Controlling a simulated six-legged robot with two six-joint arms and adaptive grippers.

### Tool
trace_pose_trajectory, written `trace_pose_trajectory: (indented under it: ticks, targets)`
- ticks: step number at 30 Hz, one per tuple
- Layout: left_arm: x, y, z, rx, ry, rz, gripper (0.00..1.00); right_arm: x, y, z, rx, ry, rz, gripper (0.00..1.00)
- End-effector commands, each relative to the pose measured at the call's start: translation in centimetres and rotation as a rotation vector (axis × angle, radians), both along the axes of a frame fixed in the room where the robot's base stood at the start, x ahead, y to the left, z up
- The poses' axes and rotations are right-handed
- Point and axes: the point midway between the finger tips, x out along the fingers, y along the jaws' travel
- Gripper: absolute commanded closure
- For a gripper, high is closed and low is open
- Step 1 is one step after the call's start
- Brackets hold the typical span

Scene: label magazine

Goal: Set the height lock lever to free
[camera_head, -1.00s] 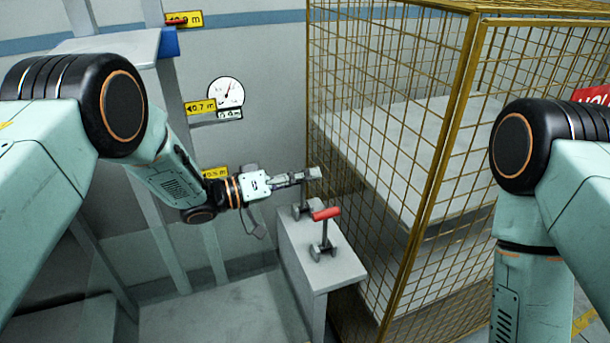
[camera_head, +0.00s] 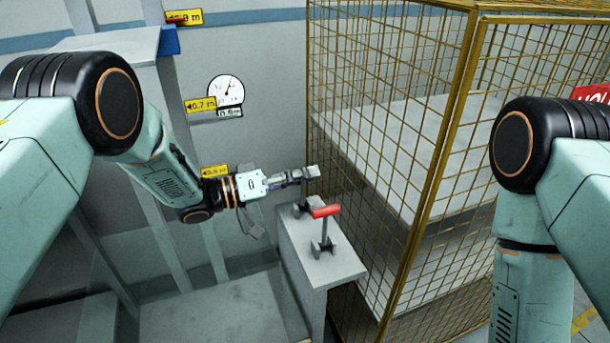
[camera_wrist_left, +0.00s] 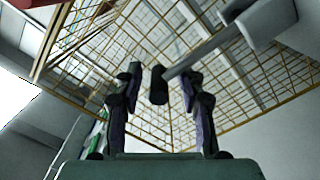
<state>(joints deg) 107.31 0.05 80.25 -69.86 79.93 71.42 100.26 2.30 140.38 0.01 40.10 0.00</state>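Two levers stand on a grey pedestal (camera_head: 338,266). The front lever (camera_head: 325,212) has a red crossbar handle on an upright stem. My left gripper (camera_head: 300,175) reaches from the left over the rear lever. In the left wrist view its two dark fingers (camera_wrist_left: 160,95) stand apart, with a dark handle (camera_wrist_left: 158,85) on a grey rod between them. Gaps show on both sides of the handle. Which lever is the height lock cannot be read. My right gripper is out of view.
A yellow mesh cage (camera_head: 420,190) stands close to the right of the pedestal. A round gauge (camera_head: 227,92) hangs on the back wall beside yellow height labels (camera_head: 201,105). A grey platform (camera_head: 215,310) lies left of the pedestal.

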Motion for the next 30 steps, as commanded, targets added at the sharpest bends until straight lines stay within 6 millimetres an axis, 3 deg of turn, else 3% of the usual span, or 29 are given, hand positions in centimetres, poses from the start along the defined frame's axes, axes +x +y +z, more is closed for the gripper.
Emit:
trace_pose_trajectory:
  ticks: [12,30]
  targets:
    - [-2.3,5.7,0.1,-0.001,0.001,0.002,0.61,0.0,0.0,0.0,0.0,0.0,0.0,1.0]
    - [-2.7,6.3,0.0,0.0,0.0,0.0,0.61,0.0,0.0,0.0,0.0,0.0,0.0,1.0]
